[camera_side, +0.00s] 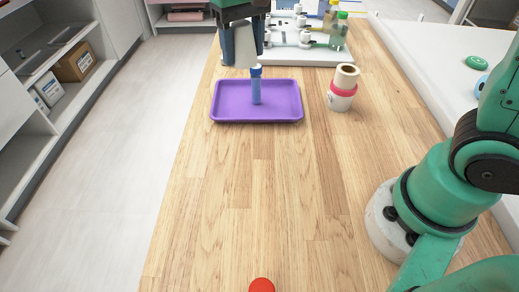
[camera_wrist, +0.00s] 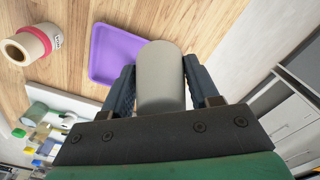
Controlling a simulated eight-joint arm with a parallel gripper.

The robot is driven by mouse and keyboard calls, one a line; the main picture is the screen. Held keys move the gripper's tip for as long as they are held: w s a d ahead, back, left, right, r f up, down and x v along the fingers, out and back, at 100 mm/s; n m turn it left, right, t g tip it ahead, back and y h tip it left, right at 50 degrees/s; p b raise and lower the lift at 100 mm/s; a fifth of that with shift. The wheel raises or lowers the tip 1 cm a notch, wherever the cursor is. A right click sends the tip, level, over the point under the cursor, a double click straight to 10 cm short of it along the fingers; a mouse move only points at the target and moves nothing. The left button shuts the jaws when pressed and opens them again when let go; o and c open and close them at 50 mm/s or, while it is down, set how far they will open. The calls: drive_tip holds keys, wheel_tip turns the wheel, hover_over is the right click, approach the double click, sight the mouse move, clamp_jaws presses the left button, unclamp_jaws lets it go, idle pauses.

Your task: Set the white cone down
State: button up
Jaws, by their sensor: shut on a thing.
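The white cone (camera_side: 246,50) is held between the two dark fingers of my gripper (camera_side: 243,48), above the far part of the purple tray (camera_side: 225,112). In the wrist view the cone (camera_wrist: 160,75) fills the space between the fingers (camera_wrist: 158,88) and looks pale grey. A blue upright piece (camera_side: 256,92) with a darker blue top stands at the tray, just below the cone in the side view. I cannot tell whether the cone touches it. In the wrist view the cone and fingers hide it, and the tray (camera_wrist: 103,60) shows to the left of the cone.
Right of the tray stand a white roll with a pink band (camera_side: 341,98) and a tan-topped roll (camera_side: 347,74) on it. Behind is a white board (camera_side: 310,55) with fittings and bottles (camera_side: 338,32). The near wooden table (camera_side: 230,200) is mostly clear, with a red round thing (camera_side: 261,285) at the front.

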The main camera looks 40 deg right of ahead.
drive_tip(key=d+n, duration=0.2)
drive_tip(key=d, duration=0.4)
drive_tip(key=s+d+r+m, duration=0.1)
drive_tip(key=s+d+m, duration=0.4)
drive_tip(key=s, duration=0.3)
drive_tip(key=s+d+r+m, duration=0.2)
drive_tip(key=s+d+m, duration=0.2)
drive_tip(key=s, duration=0.3)
drive_tip(key=f, duration=1.9)
drive_tip(key=shift+s+f, duration=0.2)
drive_tip(key=shift+f, duration=0.2)
drive_tip(key=o, duration=1.2)
drive_tip(key=shift+r, duration=0.1)
